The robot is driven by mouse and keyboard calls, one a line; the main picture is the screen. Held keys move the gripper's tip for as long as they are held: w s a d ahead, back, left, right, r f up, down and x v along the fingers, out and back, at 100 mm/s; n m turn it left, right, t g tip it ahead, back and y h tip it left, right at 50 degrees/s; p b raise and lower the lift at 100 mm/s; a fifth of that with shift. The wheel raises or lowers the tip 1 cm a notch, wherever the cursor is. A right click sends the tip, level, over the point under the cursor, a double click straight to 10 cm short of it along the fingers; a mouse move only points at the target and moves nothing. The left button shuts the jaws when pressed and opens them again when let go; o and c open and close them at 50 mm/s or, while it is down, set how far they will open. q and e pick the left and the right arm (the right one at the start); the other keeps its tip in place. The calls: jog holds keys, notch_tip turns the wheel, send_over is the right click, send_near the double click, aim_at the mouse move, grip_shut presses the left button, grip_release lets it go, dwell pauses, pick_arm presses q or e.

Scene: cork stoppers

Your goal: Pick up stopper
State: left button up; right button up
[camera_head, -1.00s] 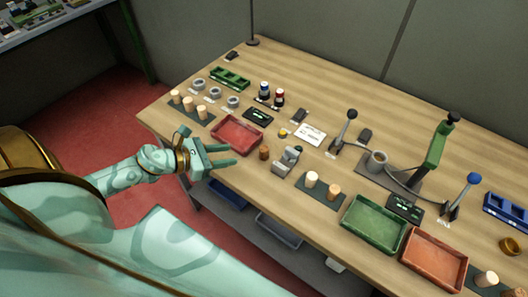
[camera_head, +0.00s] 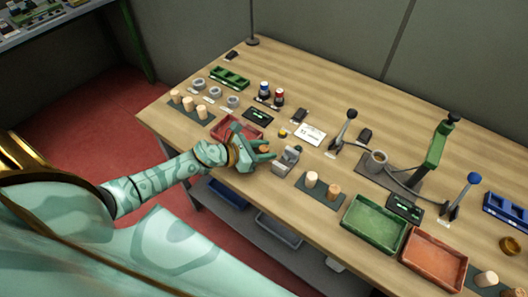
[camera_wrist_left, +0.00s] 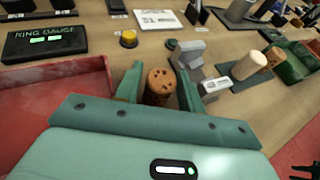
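A brown speckled cork stopper (camera_wrist_left: 159,86) stands upright on the table. In the head view the stopper (camera_head: 264,149) is partly covered by my left gripper (camera_head: 268,150). In the left wrist view my left gripper (camera_wrist_left: 160,72) is open, with one finger on each side of the stopper. A narrow gap shows by the stopper, and whether either finger touches it I cannot tell. Its lower part is hidden by the gripper's palm edge. My right gripper is in neither view.
A red tray (camera_head: 250,128) lies just left of the gripper, and a grey metal fixture (camera_head: 286,158) stands close on its right. Paler stoppers (camera_head: 312,179) stand on a dark mat. A green tray (camera_head: 374,224) is further right. A yellow button (camera_wrist_left: 129,39) sits behind the stopper.

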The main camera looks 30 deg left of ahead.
pick_arm(q)
jog(key=c, duration=0.7)
jog(key=shift+r, duration=0.1)
